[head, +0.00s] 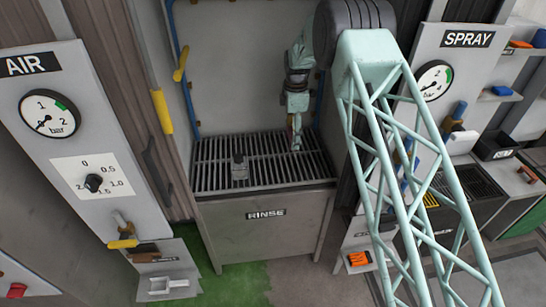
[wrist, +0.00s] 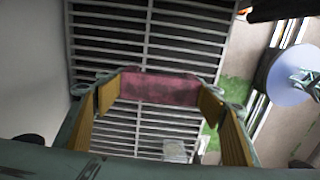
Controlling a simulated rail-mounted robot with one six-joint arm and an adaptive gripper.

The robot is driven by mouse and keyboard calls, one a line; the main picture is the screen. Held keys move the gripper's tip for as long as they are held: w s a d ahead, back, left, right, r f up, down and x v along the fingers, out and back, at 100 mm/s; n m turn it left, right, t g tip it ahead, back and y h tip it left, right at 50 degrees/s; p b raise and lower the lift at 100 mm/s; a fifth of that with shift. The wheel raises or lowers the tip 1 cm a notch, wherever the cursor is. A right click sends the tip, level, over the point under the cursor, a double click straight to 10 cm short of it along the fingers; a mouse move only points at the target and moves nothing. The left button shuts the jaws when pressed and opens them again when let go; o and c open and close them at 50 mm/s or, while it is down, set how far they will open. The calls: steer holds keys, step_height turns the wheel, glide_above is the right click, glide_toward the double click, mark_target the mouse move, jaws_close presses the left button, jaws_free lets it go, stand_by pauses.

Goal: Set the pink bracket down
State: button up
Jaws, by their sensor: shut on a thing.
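The pink bracket (wrist: 160,87) shows in the wrist view as a dull pink-red block spanning the gap between the two fingertips. My gripper (head: 296,143) is shut on it, with yellow pads on the inner sides of the fingers in the wrist view. In the head view my gripper points down over the right part of the slatted rinse grate (head: 212,150). The bracket is too small to make out clearly there. Bare grate slats (wrist: 150,45) lie below the bracket in the wrist view. I cannot tell how large the gap to the grate is.
The rest of the grate looks clear. Walls with blue pipes enclose the rinse station (head: 265,213). The AIR panel (head: 65,130) is at left, the SPRAY panel (head: 465,60) at right.

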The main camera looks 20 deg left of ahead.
glide_above(291, 159)
steer(key=shift+w+f, duration=0.15)
steer(key=shift+f, duration=2.85)
steer(key=shift+f, duration=1.85)
steer(key=shift+f, duration=0.15)
steer(key=o, duration=1)
steer(key=shift+p, duration=0.3)
steer(key=shift+r+b, duration=0.3)
steer(key=shift+r, duration=5.85)
